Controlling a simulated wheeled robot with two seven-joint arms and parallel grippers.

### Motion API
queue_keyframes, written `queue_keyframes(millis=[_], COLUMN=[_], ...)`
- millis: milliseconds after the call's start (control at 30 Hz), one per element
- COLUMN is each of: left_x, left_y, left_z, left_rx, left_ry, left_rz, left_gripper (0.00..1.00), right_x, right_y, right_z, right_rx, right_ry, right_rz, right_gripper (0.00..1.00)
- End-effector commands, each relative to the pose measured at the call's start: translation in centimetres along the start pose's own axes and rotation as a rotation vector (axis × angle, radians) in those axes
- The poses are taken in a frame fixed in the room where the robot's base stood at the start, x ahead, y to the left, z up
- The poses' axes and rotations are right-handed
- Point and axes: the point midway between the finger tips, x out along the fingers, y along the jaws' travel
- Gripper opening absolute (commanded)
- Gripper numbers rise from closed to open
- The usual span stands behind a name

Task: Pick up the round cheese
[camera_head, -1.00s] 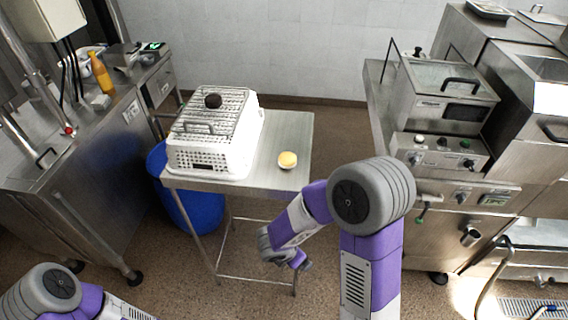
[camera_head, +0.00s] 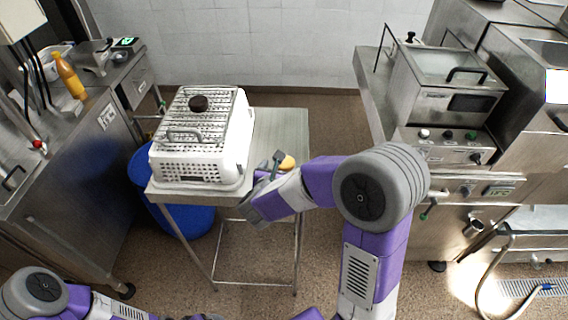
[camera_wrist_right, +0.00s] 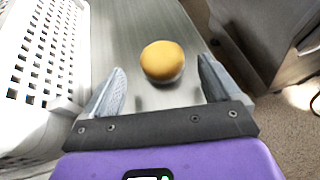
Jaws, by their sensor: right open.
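The round cheese (camera_wrist_right: 162,60), yellow on top with a paler side, sits on the steel table (camera_head: 285,128). In the head view the cheese (camera_head: 288,162) is partly hidden behind my right gripper (camera_head: 268,168). In the right wrist view my right gripper (camera_wrist_right: 158,92) is open and empty. Its two fingers stand on either side of the near edge of the cheese, which lies just ahead of the gap. My left arm shows at the lower left of the head view; its gripper cannot be made out.
A white perforated basket (camera_head: 200,172) with a wire rack on top stands on the table, left of the cheese. A dark round item (camera_head: 198,103) lies on the rack. A blue bin (camera_head: 187,216) is below the table. Steel appliances (camera_head: 445,90) stand to the right.

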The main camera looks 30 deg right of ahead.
Motion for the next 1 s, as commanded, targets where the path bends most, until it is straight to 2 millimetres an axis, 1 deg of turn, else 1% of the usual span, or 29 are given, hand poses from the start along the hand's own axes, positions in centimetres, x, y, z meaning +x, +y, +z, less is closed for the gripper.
queue_keyframes(millis=[33, 200, 300, 500, 533, 900, 933, 967, 1000], left_x=[0.2, 0.5, 0.5, 0.5, 0.5, 0.5, 0.5, 0.5, 0.5], left_y=[-0.1, -0.2, -0.2, -0.2, -0.2, -0.2, -0.2, -0.2, -0.2], left_z=[0.0, -0.1, -0.1, -0.1, -0.1, -0.1, -0.1, -0.1, -0.1], left_rx=[0.0, 0.0, 0.0, 0.0, 0.0, 0.0, 0.0, 0.0, 0.0], left_ry=[0.001, 0.001, 0.001, 0.001, 0.001, 0.001, 0.001, 0.001, 0.001], left_rz=[0.0, 0.0, 0.0, 0.0, 0.0, 0.0, 0.0, 0.0, 0.0], left_gripper=[0.86, 0.86, 0.86, 0.86, 0.86, 0.86, 0.86, 0.86, 0.86], right_x=[1.0, 3.2, 3.8, 3.8, 3.8, 3.8, 3.8, 3.8, 3.8], right_y=[-0.2, -0.3, -0.2, -0.2, -0.2, -0.2, -0.2, -0.2, -0.2], right_z=[-0.1, -0.1, -0.1, 0.0, 0.0, 0.0, 0.0, 0.0, 0.0], right_rx=[0.001, 0.0, -0.001, 0.0, 0.0, 0.0, 0.0, 0.0, 0.0], right_ry=[0.001, 0.002, 0.001, 0.001, 0.001, 0.001, 0.001, 0.001, 0.001], right_rz=[-0.005, -0.004, 0.0, 0.0, 0.0, 0.0, 0.0, 0.0, 0.0], right_gripper=[0.9, 0.9, 0.9, 0.9, 0.89, 0.32, 0.29, 0.24, 0.24])
